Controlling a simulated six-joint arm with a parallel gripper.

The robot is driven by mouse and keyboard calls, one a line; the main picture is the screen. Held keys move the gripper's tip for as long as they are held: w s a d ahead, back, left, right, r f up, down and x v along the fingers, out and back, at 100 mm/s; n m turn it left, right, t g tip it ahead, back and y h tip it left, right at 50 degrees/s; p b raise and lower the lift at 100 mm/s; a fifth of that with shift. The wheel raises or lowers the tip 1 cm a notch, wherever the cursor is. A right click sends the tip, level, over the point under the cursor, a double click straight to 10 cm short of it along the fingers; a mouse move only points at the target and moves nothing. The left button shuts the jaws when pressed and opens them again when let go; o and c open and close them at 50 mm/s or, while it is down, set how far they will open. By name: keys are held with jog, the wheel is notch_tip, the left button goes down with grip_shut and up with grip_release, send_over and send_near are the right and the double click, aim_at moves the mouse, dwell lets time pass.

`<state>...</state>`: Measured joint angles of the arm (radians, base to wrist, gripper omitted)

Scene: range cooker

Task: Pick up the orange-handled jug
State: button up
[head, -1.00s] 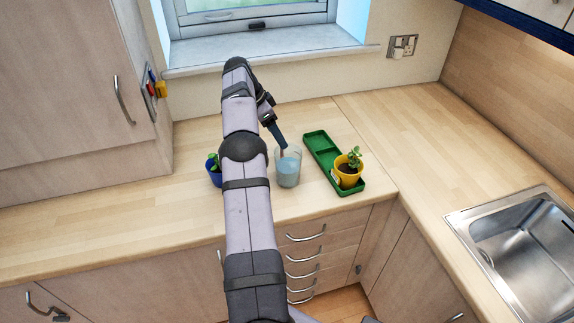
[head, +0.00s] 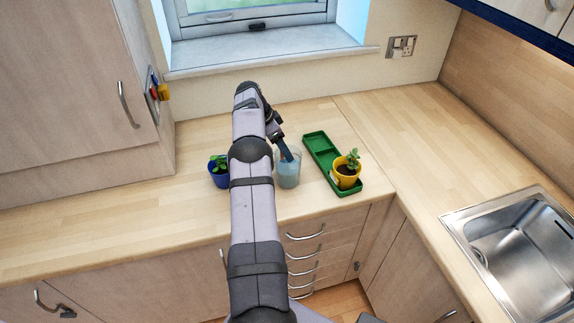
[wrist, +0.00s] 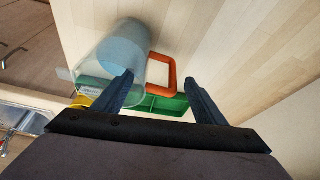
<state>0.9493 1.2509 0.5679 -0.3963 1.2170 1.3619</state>
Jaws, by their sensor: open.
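The jug (head: 288,173) is a clear vessel with bluish contents, upright on the wooden worktop near its front edge. In the wrist view the jug (wrist: 115,55) shows its orange handle (wrist: 163,76) on the right side. My gripper (head: 289,153) is behind and just above the jug in the head view. In the wrist view my gripper (wrist: 158,82) is open, and the handle appears between its two fingers. I cannot tell how far the fingertips are from the handle. In the head view the handle is hidden.
A green tray (head: 317,143) stands right of the jug, with a yellow potted plant (head: 346,172) at its front end. A blue potted plant (head: 219,177) stands left of the jug, partly near my arm. A sink (head: 520,245) is at right. Worktop (head: 120,215) at left is clear.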

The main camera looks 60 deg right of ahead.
jog(key=shift+c, duration=0.2)
jog(key=c, duration=1.5)
jog(key=shift+r, duration=0.1)
jog(key=shift+c, duration=0.2)
